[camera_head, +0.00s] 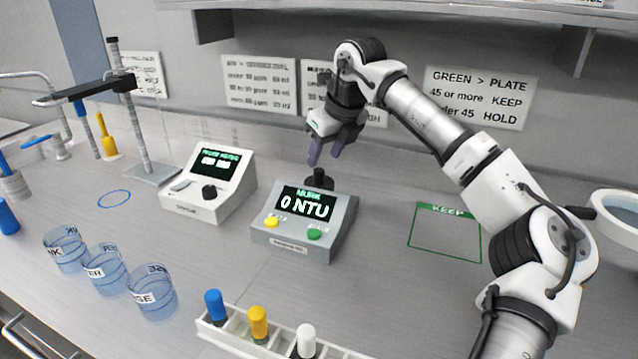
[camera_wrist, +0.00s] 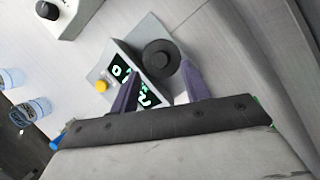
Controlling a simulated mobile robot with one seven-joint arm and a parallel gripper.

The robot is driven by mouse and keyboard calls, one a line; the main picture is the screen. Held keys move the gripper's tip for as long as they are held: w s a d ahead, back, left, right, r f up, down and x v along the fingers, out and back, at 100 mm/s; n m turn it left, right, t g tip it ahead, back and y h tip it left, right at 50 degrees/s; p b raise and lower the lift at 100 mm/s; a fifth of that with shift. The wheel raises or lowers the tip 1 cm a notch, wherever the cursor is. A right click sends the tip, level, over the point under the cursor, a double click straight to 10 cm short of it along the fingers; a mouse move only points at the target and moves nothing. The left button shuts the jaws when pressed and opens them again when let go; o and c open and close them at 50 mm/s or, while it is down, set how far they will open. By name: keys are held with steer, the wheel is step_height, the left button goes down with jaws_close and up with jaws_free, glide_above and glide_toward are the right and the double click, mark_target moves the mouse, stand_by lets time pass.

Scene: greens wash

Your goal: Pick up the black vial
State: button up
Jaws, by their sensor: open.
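A black capped piece, which looks like the black vial (camera_head: 320,180), stands upright on top of the grey turbidity meter (camera_head: 290,241) at its back. The meter's screen reads 0 NTU. My gripper (camera_head: 326,155) is open just above the black piece, fingers pointing down. In the wrist view the round black top (camera_wrist: 158,58) lies between and just beyond the two purple fingertips (camera_wrist: 159,76). I see no grip on it, and contact cannot be told. The piece's lower part is hidden in the meter.
A white rack (camera_head: 240,341) in front holds blue, yellow and white-capped vials. Several labelled beakers (camera_head: 106,270) stand at left. A white meter (camera_head: 212,185) and a stand (camera_head: 150,172) are behind them. A green KEEP outline (camera_head: 445,235) at right is empty.

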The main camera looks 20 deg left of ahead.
mark_target(320, 170)
steer(key=p+x, duration=0.1)
steer(key=x, duration=0.4)
steer(key=shift+s+d+f, duration=0.1)
steer(key=shift+f, duration=0.1)
jaws_close()
steer(key=shift+r, duration=0.15)
